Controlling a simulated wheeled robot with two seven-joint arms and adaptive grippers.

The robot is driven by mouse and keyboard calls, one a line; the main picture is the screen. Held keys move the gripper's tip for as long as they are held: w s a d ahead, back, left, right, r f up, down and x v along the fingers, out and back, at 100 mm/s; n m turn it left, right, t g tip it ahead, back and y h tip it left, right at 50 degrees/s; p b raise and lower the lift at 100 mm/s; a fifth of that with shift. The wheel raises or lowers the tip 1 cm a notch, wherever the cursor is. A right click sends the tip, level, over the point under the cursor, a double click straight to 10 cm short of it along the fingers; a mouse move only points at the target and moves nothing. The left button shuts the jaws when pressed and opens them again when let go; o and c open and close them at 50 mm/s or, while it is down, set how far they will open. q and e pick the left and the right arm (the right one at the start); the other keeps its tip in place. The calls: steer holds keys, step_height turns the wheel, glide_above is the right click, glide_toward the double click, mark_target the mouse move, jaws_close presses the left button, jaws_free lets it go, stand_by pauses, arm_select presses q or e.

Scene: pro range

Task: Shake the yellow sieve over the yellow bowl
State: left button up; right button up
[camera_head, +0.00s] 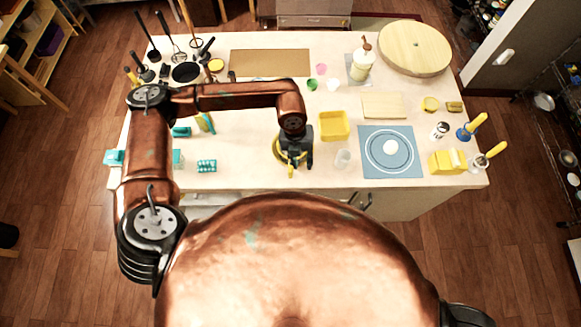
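My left arm reaches in from the left and bends down, with my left gripper (297,157) low over the worktop near its front edge. A yellow ring-shaped thing, which looks like the yellow sieve (278,152), shows around and below the gripper. The gripper covers much of it, and I cannot tell whether the fingers are closed on it. A square yellow container (334,125) stands just right of the gripper. My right gripper is out of view.
A blue mat (372,170) with a white disc lies right of a clear cup (343,159). A yellow block-shaped item (447,162) and yellow-handled tools are at the right edge. A wooden board (382,105) lies behind. Teal items (207,166) are at the left.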

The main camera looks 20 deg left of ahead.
arm_select(q)
steer(key=y, duration=0.2)
glide_above(291, 167)
steer(key=shift+a+f+n+t, duration=0.15)
steer(key=shift+f+n+t, duration=0.15)
steer(key=shift+f, duration=0.2)
step_height(291, 167, down, 8)
steer(key=b, duration=0.4)
steer(key=shift+b, duration=0.3)
steer(key=shift+f+b, duration=0.4)
steer(key=shift+f, duration=0.05)
steer(key=shift+c, duration=0.2)
steer(key=c, duration=0.5)
jaws_close()
